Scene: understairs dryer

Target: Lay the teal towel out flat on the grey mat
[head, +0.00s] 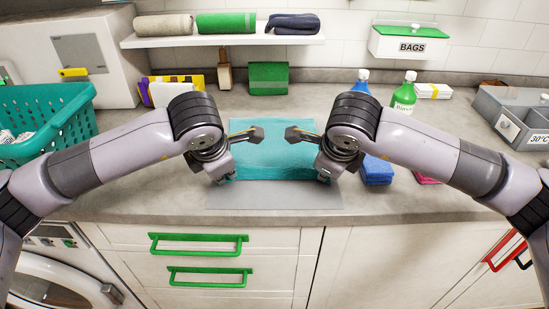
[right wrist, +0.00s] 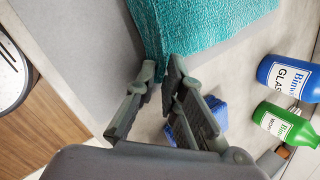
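The teal towel (head: 272,161) lies spread over the back part of the grey mat (head: 274,196), with a bare strip of mat in front. Its far part shows between my arms; its sides are partly hidden by them. My left gripper (head: 225,177) is at the towel's front left corner; its fingers are too small to tell whether they are open or shut. My right gripper (head: 323,176) is at the front right corner. In the right wrist view its fingers (right wrist: 162,72) are close together, with the towel's corner (right wrist: 205,25) pinched between them.
A blue folded cloth (head: 377,171) and a pink cloth (head: 426,178) lie right of the mat. A blue bottle (head: 361,86) and a green bottle (head: 404,97) stand behind. A teal basket (head: 45,125) is at left, grey bins (head: 510,112) at right. A shelf (head: 222,40) hangs above.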

